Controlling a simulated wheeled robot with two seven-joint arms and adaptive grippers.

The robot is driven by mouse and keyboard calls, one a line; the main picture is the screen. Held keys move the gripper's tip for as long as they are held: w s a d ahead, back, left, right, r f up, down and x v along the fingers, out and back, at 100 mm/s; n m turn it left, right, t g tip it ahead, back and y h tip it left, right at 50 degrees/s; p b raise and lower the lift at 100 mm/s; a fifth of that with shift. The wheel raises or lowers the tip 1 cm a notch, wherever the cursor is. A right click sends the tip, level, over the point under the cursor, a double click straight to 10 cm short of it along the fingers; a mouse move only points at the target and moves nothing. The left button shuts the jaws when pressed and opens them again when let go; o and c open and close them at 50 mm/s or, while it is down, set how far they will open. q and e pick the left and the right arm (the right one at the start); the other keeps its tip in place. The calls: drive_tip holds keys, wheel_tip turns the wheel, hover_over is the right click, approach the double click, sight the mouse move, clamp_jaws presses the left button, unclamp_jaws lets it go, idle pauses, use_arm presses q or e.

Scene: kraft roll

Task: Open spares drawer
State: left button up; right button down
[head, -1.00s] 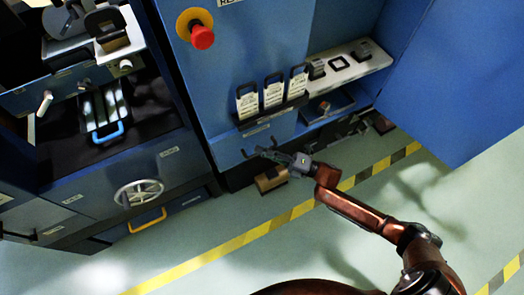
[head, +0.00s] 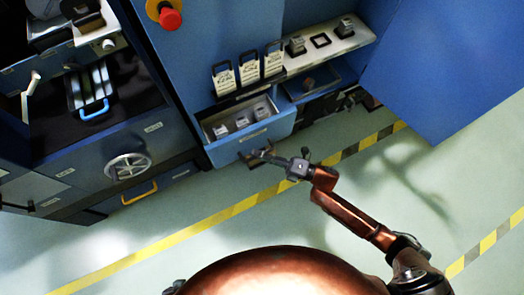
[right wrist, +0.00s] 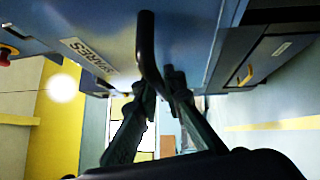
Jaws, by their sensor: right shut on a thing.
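The spares drawer (head: 280,129) is blue and stands out from the cabinet, with several small grey-and-white parts (head: 242,121) inside. Its front shows in the right wrist view with a SPARES label (right wrist: 88,55). A dark bar handle (right wrist: 147,45) hangs from that front. My right gripper (head: 258,156) is at the front of the drawer, below its label. In the right wrist view its fingers (right wrist: 160,88) are closed around the handle's lower part. The exact contact is partly hidden. My left gripper does not show.
Several white cards with dark handles (head: 248,70) stand in a rack above the drawer. A blue cabinet door (head: 440,70) stands open at the right. A red stop button (head: 169,18) is above. A handwheel (head: 127,166) is at left. The floor (head: 200,245) in front is clear.

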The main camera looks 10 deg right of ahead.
drive_tip(key=c, duration=2)
unclamp_jaws()
drive_tip(key=v, duration=1.2)
